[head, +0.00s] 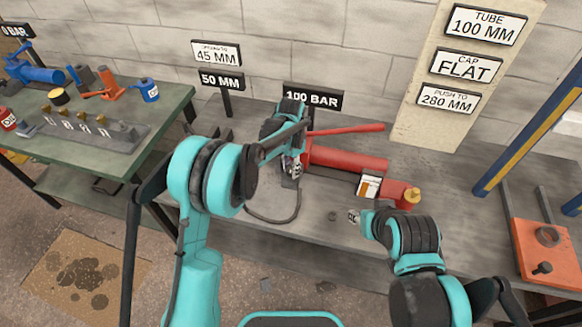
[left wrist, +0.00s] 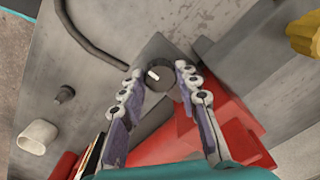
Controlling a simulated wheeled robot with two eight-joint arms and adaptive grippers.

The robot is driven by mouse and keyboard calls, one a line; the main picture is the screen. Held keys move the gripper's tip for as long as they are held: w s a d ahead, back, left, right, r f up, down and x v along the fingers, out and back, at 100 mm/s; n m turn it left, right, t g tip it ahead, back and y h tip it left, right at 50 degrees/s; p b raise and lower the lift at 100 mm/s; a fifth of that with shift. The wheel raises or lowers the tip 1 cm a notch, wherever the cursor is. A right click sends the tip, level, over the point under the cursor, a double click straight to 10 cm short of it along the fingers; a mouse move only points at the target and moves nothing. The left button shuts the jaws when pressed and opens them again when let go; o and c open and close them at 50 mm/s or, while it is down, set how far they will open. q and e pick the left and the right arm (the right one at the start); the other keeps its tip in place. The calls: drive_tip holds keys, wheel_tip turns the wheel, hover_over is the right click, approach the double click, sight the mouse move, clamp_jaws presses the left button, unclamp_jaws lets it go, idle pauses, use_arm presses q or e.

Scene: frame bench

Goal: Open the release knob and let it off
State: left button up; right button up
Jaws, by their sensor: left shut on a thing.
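The red pump (head: 345,158) lies on the grey bench, with a long red handle (head: 345,130) above it. A dark round release knob (left wrist: 162,82) with a white mark shows in the left wrist view, on a grey block. My left gripper (head: 292,167) is at the left end of the pump. In the left wrist view its two fingers (left wrist: 161,72) are closed on opposite sides of the knob. My right gripper (head: 356,215) hangs over the bench in front of the pump, apart from it; its jaws are too small to read. The knob is hidden in the head view.
A yellow cap (head: 412,196) sits at the pump's right end. A dark hose (head: 278,218) curves along the bench front, and a small dark fitting (head: 332,216) lies near my right gripper. A 100 BAR sign (head: 313,97) stands behind.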

use_arm(q)
drive_tip(key=n, duration=0.3)
drive_tip(key=shift+n+p, duration=0.35)
drive_tip(key=shift+n, duration=0.05)
drive_tip(key=n, duration=0.3)
drive_tip(key=shift+n+p, duration=0.3)
drive_tip(key=n, duration=0.3)
drive_tip(key=shift+n, duration=0.3)
drive_tip(key=shift+n+p, duration=0.3)
drive_tip(key=shift+n, duration=1.6)
drive_tip(key=shift+d, duration=0.1)
drive_tip(key=o, duration=1.2)
drive_tip(key=shift+c, duration=0.2)
